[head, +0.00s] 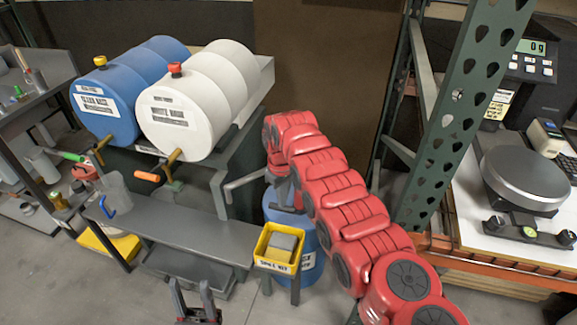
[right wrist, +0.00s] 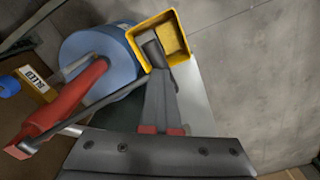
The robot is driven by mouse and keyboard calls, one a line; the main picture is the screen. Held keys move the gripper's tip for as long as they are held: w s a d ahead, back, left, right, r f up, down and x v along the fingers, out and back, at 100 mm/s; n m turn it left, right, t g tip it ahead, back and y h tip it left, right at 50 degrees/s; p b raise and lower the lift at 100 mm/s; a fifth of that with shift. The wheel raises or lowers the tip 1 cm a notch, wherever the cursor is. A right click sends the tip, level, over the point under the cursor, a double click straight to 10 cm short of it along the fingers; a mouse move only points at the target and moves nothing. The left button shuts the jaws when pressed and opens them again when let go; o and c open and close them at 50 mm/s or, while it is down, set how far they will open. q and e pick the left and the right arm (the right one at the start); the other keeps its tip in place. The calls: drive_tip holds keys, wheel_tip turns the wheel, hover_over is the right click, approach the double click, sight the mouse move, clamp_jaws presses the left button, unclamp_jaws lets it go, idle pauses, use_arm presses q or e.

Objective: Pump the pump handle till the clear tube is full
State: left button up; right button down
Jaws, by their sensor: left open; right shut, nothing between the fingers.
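A blue drum (head: 292,213) stands on the floor behind my red right arm, with a red pump body (head: 277,167) partly visible on top. My left gripper (head: 195,298) is open and empty at the bottom of the head view.
A yellow bin (head: 261,246) stands in front of the drum; it also shows in the right wrist view (right wrist: 133,50). A grey bench (head: 200,240) lies left, below a blue barrel (head: 105,105) and a white barrel (head: 175,118). A green rack post (head: 465,110) stands right.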

wheel_tip(320, 180, up, 15)
drive_tip(key=p, duration=0.5)
drive_tip(key=shift+f, duration=0.2)
drive_tip(key=shift+s+f, duration=0.1)
drive_tip(key=shift+f, duration=0.1)
